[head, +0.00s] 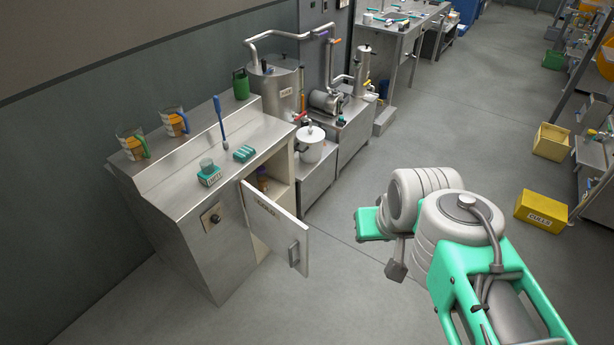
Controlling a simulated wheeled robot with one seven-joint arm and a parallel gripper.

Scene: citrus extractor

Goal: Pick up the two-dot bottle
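Inside the opening, a small brown bottle (263,181) shows partly on a shelf. The door and cabinet edge hide the rest of it. I cannot make out any dots on it, so I cannot tell whether it is the two-dot bottle. My arm reaches in from the lower right. What looks like my gripper (396,270) is a small grey part at the arm's end, to the right of the open door and apart from it. Its fingers cannot be made out.
On the cabinet top are two jugs (133,144) with orange contents, a blue-handled brush (221,121), a teal block (244,153) and a small teal box (209,176). A white pot (311,146) and steel machinery stand behind. Yellow crates (540,210) lie right. The central floor is clear.

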